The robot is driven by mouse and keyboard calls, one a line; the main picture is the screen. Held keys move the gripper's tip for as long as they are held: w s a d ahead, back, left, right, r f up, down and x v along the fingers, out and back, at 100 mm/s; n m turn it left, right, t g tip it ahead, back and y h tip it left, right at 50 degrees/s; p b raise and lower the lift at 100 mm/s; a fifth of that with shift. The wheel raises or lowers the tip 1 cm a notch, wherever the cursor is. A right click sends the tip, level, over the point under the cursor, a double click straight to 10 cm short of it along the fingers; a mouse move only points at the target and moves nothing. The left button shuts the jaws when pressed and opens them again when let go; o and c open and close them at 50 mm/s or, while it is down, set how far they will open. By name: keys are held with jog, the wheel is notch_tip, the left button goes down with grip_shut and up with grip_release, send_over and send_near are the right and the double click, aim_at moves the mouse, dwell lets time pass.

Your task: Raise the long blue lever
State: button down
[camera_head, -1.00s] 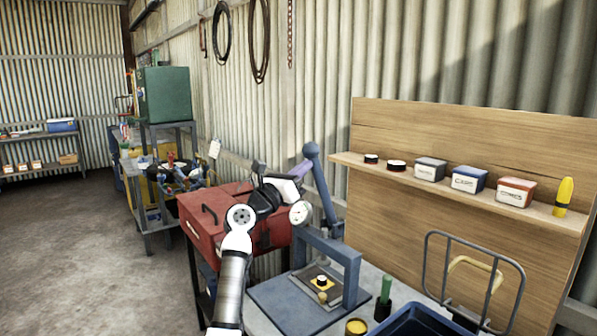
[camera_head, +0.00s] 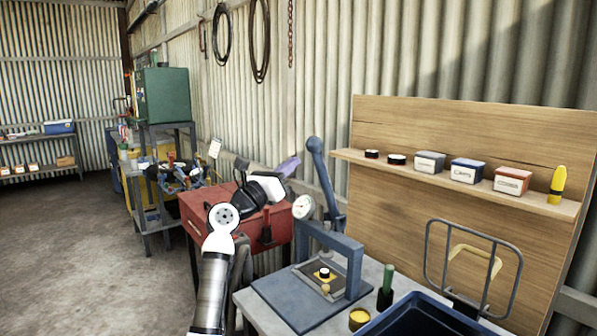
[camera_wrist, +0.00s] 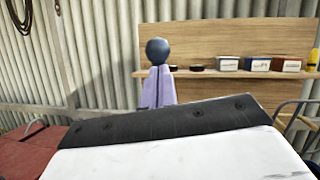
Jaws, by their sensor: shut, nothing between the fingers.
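The long blue lever (camera_head: 325,179) rises from the blue press frame (camera_head: 354,262) on the bench and leans slightly left, with a round knob at its top. In the wrist view its dark blue knob (camera_wrist: 157,50) shows just above my fingertips. My gripper (camera_head: 289,165) has purple fingers, shut and empty, to the left of the lever in the head view. In the wrist view the shut fingers (camera_wrist: 158,86) point toward the knob and cover the lever below it. I cannot tell whether they touch it.
A white round gauge (camera_head: 303,207) is by the press. A red toolbox (camera_head: 268,236) stands beneath my wrist. A shelf (camera_head: 450,180) holds small boxes.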

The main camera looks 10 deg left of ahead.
jog(key=s+a+r+b, duration=0.1)
jog(key=s+a+r, duration=0.1)
jog(key=s+a, duration=0.2)
jog(key=shift+s+r+b, duration=0.25)
jog(key=shift+s+b, duration=0.1)
jog(key=shift+s, duration=0.1)
